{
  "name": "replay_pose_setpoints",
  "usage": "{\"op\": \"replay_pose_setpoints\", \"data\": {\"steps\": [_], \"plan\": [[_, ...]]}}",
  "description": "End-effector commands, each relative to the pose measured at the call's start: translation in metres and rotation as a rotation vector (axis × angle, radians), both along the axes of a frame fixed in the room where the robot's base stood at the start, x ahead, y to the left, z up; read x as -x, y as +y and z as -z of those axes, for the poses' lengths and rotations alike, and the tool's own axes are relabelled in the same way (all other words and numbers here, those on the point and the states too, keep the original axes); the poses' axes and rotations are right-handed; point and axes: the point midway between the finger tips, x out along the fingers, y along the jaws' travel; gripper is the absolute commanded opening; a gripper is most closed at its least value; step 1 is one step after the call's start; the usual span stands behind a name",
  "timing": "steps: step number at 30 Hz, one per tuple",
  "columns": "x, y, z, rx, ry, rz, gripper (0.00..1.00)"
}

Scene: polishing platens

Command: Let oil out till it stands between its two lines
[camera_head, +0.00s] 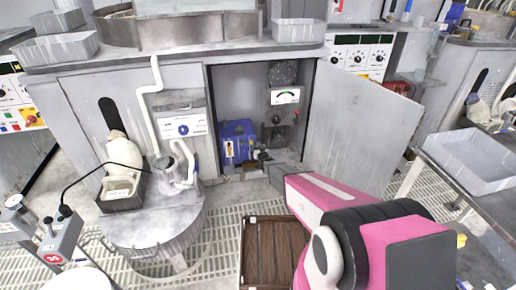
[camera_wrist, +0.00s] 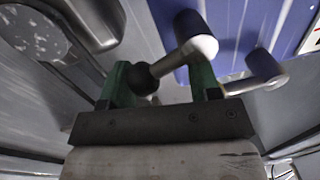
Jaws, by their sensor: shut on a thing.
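The blue oil tank (camera_head: 237,130) stands inside the open cabinet. Its narrow upright gauge (camera_head: 229,149) is on the front, too small to read the oil level or its two lines. The tank's blue side also shows in the wrist view (camera_wrist: 238,25). My gripper (camera_wrist: 165,78), with green fingers, is shut on a valve lever (camera_wrist: 178,62), a silver bar with a dark ball at one end, in front of the tank. A second silver-ended handle (camera_wrist: 262,72) is right of it. In the head view my arm reaches toward the cabinet and its fingertips are hard to make out.
The cabinet door (camera_head: 362,125) stands open to the right. A grey box with a dial (camera_head: 285,97) is inside, right of the tank. A brown slatted crate (camera_head: 269,250) lies on the floor grating below my arm. A round metal drum (camera_head: 152,225) stands at left.

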Motion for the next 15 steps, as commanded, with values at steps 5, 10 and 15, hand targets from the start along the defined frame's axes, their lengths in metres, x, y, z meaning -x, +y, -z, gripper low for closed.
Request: {"op": "replay_pose_setpoints", "data": {"steps": [5,10,15], "plan": [[0.000,-0.001,0.014,-0.156,0.046,-0.004,0.33],[0.000,-0.001,0.019,-0.281,0.071,-0.005,0.33],[0.001,-0.001,0.020,-0.325,0.079,-0.006,0.33]]}}
